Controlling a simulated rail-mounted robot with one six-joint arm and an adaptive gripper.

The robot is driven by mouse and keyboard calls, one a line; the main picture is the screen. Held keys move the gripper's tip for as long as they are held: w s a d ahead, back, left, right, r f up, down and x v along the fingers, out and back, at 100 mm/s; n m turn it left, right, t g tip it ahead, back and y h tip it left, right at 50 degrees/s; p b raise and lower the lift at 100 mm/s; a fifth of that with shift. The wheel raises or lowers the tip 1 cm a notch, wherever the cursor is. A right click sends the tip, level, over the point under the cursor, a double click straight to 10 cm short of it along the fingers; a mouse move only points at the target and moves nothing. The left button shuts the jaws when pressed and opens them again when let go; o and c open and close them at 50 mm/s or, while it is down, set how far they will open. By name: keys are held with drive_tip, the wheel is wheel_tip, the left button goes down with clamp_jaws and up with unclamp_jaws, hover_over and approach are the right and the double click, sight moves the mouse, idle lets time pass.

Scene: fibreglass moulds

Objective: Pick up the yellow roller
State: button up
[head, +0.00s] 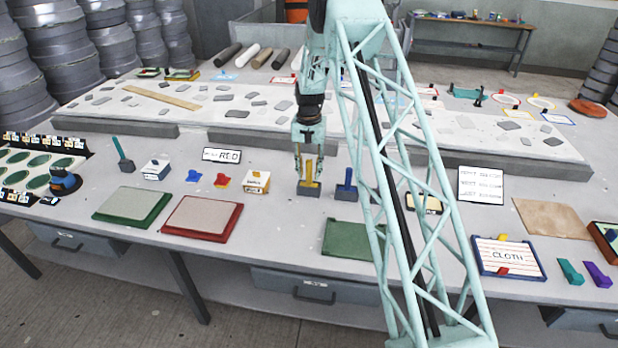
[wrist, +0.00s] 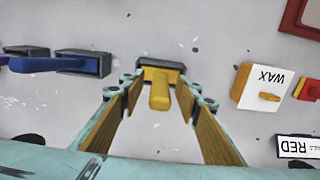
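The yellow roller (head: 308,174) stands with its handle upright in a small dark grey holder (head: 309,191) on the table. In the wrist view its yellow handle (wrist: 160,92) points toward the camera, and the dark holder (wrist: 148,63) shows behind it. My gripper (head: 307,177) points down over the roller. In the wrist view my gripper (wrist: 159,88) is open, with one finger on each side of the handle and a visible gap on both sides. The fingertips reach close to the holder.
A blue roller (head: 347,186) in its own holder stands close by on the right. A white WAX box (head: 257,182) stands on the left, with a red piece (head: 222,181) and a RED sign (head: 221,156) beyond. A green mat (head: 347,241) lies in front.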

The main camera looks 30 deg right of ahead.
drive_tip(key=shift+f, duration=1.35)
drive_tip(key=c, duration=1)
